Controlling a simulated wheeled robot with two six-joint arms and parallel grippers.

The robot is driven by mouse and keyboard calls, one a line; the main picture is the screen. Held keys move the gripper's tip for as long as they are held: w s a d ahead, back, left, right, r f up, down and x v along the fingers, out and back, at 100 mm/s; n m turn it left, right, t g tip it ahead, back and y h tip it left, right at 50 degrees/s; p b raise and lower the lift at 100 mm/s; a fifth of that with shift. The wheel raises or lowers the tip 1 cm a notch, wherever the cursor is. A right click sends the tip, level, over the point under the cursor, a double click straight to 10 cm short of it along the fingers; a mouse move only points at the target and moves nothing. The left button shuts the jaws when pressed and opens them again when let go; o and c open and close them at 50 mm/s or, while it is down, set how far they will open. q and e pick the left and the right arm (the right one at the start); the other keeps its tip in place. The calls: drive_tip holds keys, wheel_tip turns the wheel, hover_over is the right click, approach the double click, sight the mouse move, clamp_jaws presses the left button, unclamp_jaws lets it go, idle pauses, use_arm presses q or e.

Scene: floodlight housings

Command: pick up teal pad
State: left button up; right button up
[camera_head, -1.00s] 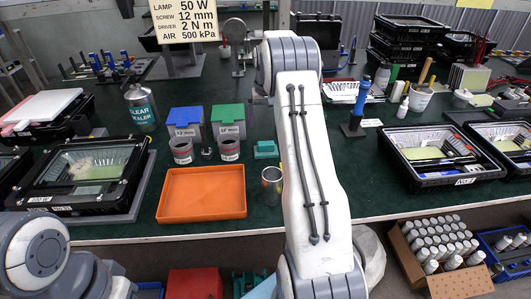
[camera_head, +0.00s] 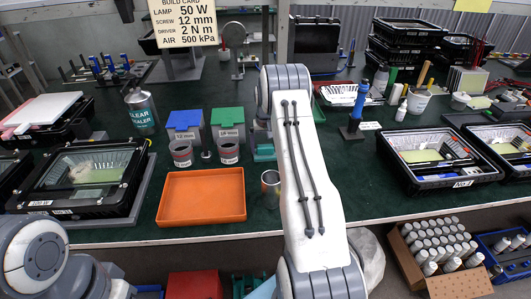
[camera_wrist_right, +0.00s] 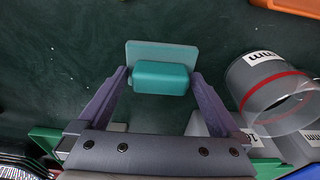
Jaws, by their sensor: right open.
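The teal pad (camera_wrist_right: 160,76) lies on the dark green bench top. It is a block with a wider, flat plate behind it. In the head view the teal pad (camera_head: 264,153) shows right of the grey cups, partly hidden by my right arm. In the right wrist view my right gripper (camera_wrist_right: 158,78) is open, with one finger on each side of the block. I cannot tell whether the fingers touch it. In the head view my right arm hides the right gripper. My left gripper is out of view; only part of the left arm shows at lower left.
Two grey cups (camera_head: 181,153) (camera_head: 229,150) stand left of the pad, before blue-lidded (camera_head: 184,120) and green-lidded (camera_head: 227,117) bins. An orange tray (camera_head: 201,197) and a metal cup (camera_head: 270,188) stand nearer the front edge. One cup (camera_wrist_right: 268,92) is close to the gripper.

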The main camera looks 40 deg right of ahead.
sight(265, 145)
drive_tip(key=c, duration=1.2)
drive_tip(key=shift+r, duration=0.15)
wheel_tip(265, 145, up, 4)
drive_tip(key=shift+f, duration=0.1)
drive_tip(key=s+a+r, duration=0.1)
drive_tip(key=s+r, duration=0.1)
drive_tip(key=s, duration=0.1)
drive_tip(key=s+a+r+b, duration=0.1)
drive_tip(key=s+a+r, duration=0.1)
drive_tip(key=s, duration=0.2)
drive_tip(key=s+a+r+b, duration=0.1)
drive_tip(key=s+a+r, duration=0.1)
drive_tip(key=s+r, duration=0.1)
drive_tip(key=shift+s+a, duration=0.2)
